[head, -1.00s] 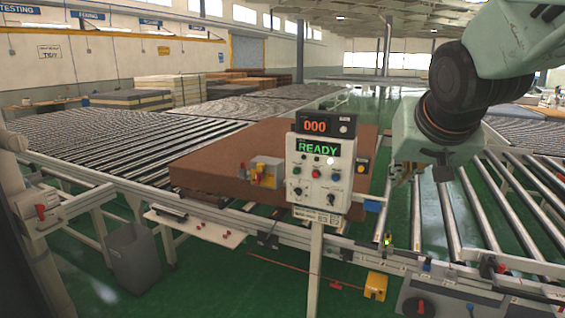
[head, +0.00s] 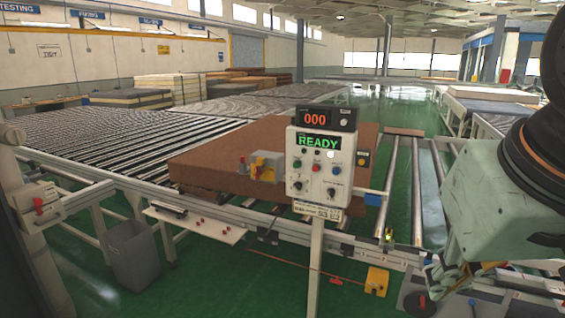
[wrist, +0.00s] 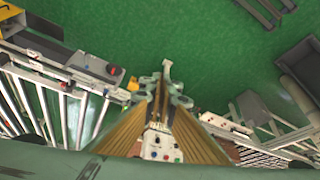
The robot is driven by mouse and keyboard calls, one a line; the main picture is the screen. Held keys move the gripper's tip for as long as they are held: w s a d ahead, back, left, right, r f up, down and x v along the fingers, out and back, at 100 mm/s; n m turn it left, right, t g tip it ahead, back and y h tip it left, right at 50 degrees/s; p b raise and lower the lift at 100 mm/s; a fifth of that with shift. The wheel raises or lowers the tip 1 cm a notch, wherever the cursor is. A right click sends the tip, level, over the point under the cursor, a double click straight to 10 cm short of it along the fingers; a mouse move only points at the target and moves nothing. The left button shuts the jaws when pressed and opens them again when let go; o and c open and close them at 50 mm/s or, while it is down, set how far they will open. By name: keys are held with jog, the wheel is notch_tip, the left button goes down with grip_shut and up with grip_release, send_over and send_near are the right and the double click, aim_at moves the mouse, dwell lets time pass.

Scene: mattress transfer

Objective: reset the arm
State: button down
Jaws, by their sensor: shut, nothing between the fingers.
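My gripper (head: 452,279) is at the lower right of the head view, on the end of my arm, in front of the roller conveyor's near rail. In the wrist view my gripper (wrist: 166,72) points down past the conveyor edge toward the green floor. Its fingers are together and hold nothing. In the head view the control box (head: 320,160) stands on a post left of my gripper, with a green READY display and a red 000 counter above it. My wrist covers part of the rollers at the right.
A brown mattress block (head: 215,163) lies on the conveyor behind the control box. A grey bin (head: 132,255) stands at the lower left. A yellow foot pedal (head: 377,281) is on the floor left of my gripper. The green floor (head: 230,290) in front is mostly clear.

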jog(key=s+a+f+g, duration=0.1)
jog(key=s+f, duration=0.1)
jog(key=s, duration=0.5)
jog(key=shift+s+a+f+n+y+b, duration=0.25)
jog(key=shift+a+f+n+y+b, duration=0.05)
jog(key=c, duration=3.4)
grip_release()
